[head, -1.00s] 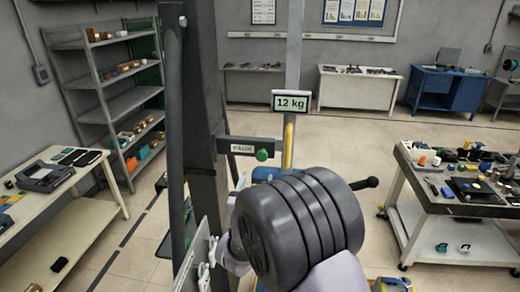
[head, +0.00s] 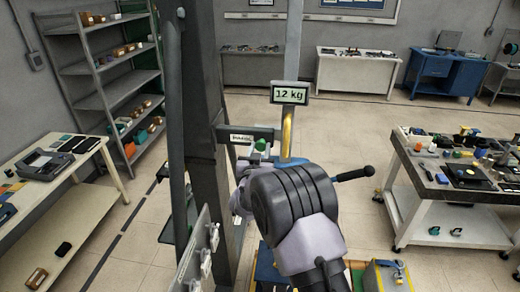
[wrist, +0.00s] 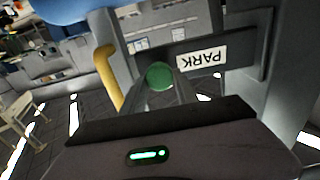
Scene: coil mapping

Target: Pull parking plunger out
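The parking plunger has a round green knob (head: 260,144) on the bracket marked PARK (head: 236,137), at the side of the dark upright column. In the wrist view the green knob (wrist: 159,76) lies at the fingertips, with the PARK label upside down to its right. My gripper (wrist: 162,80) reaches up to the knob, with one finger on each side of it in the picture. The fingers are apart by about the knob's width. I cannot tell whether they press on it. The plunger's shaft is hidden.
A 12 kg display (head: 289,94) stands just above the bracket, near a yellow curved bar (head: 287,133). A black-ended lever (head: 355,174) sticks out to the right behind my arm. A cluttered workbench (head: 400,160) stands at right, shelves (head: 105,100) at left.

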